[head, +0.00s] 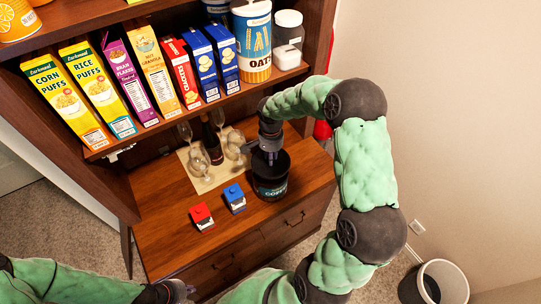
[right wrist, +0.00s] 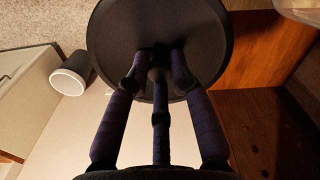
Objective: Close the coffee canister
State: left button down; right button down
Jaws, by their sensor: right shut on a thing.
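The dark coffee canister (head: 270,190) stands upright on the wooden counter, near its right end. My right gripper (head: 270,157) is right over the canister's top. In the right wrist view, its fingers (right wrist: 158,55) are shut on the middle of a round black lid (right wrist: 205,60). The lid hides what lies under it there. In the head view the lid and the canister's dark top blend, so I cannot tell whether the lid touches the rim. My left gripper (head: 178,290) is at the bottom edge, away from the canister, its fingers too unclear to read.
Red (head: 202,217) and blue (head: 235,198) small boxes stand left of the canister. Wine glasses (head: 198,160) and a dark bottle (head: 212,145) stand behind on a mat. A shelf of cereal boxes (head: 158,75) overhangs the counter's back. A bin (head: 440,275) stands on the floor.

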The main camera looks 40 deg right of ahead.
jog(key=f, duration=0.1)
jog(key=f+b, duration=0.1)
jog(key=shift+w+f, duration=0.2)
jog(key=shift+f, duration=0.1)
jog(key=shift+s+f+b, duration=0.1)
jog(key=shift+f+b, duration=0.45)
jog(key=shift+f, duration=0.1)
jog(key=shift+f+b, duration=0.45)
jog(key=shift+f, duration=0.15)
dwell(0.7)
jog(key=shift+f+b, duration=0.5)
jog(key=shift+b, duration=0.5)
dwell(1.2)
jog(key=c, duration=0.7)
grip_release()
jog(key=shift+r, duration=0.1)
